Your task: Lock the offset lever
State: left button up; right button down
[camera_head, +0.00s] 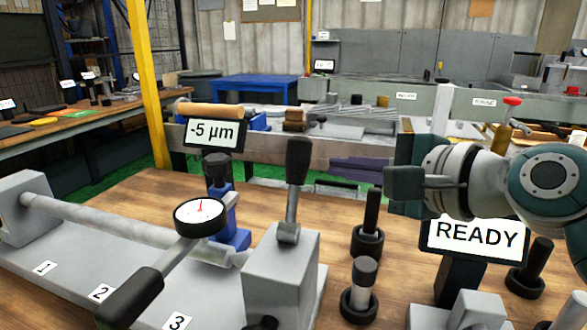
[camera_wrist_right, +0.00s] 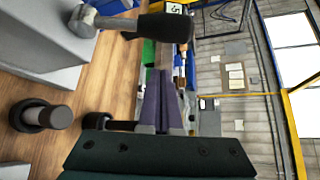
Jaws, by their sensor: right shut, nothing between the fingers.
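An upright lever with a black grip (camera_head: 297,165) and a grey metal pivot stands on a grey block (camera_head: 280,275). It leans very slightly right. In the right wrist view the same black grip (camera_wrist_right: 165,34) lies sideways near the top. A second black handle (camera_head: 132,298) slants down to the left in front of the dial gauge (camera_head: 200,216). I cannot tell from the frames which one is the offset lever. My right gripper (camera_head: 390,184) is shut and empty, to the right of the upright lever and apart from it. My left gripper is out of view.
Black-and-grey knobbed posts (camera_head: 369,225) (camera_head: 361,292) stand right of the block. A READY display (camera_head: 474,236) is below my right arm. A "-5 µm" display (camera_head: 213,132) stands behind the grey shaft (camera_head: 110,223). Bare wooden bench lies between the block and the posts.

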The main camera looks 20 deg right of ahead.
aim_at(294, 185)
jog(key=a, duration=0.2)
jog(key=w+a+p, duration=0.1)
jog(key=shift+w+a+r, duration=0.15)
jog(key=shift+a+r, duration=0.05)
jog(key=shift+a, duration=0.15)
dwell(0.6)
jog(key=s+a+n+t+b, duration=0.1)
jog(key=s+n+b, duration=0.1)
jog(key=b, duration=0.1)
jog(key=s+a+n+t+y+b, duration=0.1)
jog(key=n+t+b, duration=0.1)
jog(key=b, duration=0.1)
jog(key=s+a+n+t+b, duration=0.1)
jog(key=s+n+t+b, duration=0.1)
jog(key=n+b, duration=0.1)
jog(key=shift+s+a+r, duration=0.3)
jog(key=shift+a+r, duration=0.05)
jog(key=shift+a, duration=0.05)
jog(key=shift+s+a+r+n+t+y+b, duration=0.15)
jog(key=shift+s+n+t+y+b, duration=0.1)
jog(key=shift+n+y+b, duration=0.25)
jog(key=shift+s+a+f+n+t+y+b, duration=0.1)
jog(key=shift+s+n+t+y+b, duration=0.15)
jog(key=shift+b, duration=0.4)
jog(key=shift+w+r, duration=0.1)
jog(key=shift+r, duration=0.05)
